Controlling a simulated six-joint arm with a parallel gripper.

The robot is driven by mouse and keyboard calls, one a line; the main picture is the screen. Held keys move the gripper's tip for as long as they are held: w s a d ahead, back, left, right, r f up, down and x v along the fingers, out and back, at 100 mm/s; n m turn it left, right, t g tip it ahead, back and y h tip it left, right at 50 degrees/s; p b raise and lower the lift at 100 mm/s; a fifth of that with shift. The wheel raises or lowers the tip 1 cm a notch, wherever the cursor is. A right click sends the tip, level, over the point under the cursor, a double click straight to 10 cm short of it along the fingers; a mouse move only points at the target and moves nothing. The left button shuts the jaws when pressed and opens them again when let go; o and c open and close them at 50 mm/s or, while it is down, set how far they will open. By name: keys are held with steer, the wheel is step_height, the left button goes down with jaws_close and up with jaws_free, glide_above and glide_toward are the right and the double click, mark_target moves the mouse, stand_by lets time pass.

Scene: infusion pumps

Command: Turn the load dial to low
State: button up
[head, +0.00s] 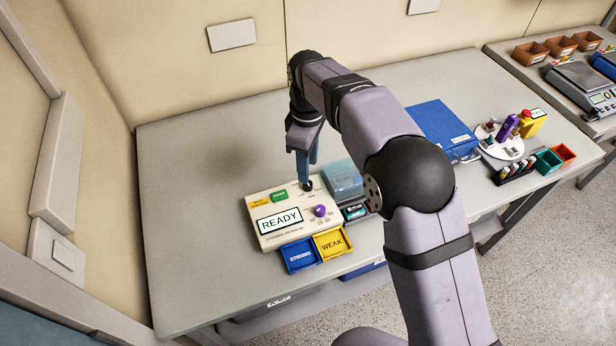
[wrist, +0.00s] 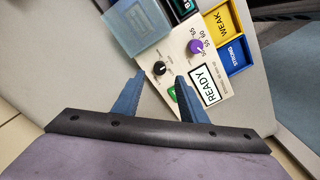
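The cream device (head: 273,230) stands on the table with a screen reading READY (head: 279,221). It carries a black dial (head: 308,186) near its back right edge and a purple dial (head: 320,211) in front of it. I cannot read which is the load dial. My gripper (head: 309,172) points down over the black dial. In the wrist view my gripper (wrist: 160,78) is open, its blue fingers apart, with the black dial (wrist: 159,68) showing between and just beyond the tips. The purple dial (wrist: 195,46) is clear of the fingers. Contact cannot be told.
A blue STRONG tray (head: 300,255) and a yellow WEAK tray (head: 331,243) sit in front of the device. A translucent blue-lidded box (head: 342,178) stands close on its right. A blue case (head: 440,128) is farther right. The table's left side is clear.

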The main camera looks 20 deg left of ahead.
mark_target(308, 186)
steer(key=shift+f+p, duration=0.7)
steer(key=shift+f, duration=2.3)
jaws_close()
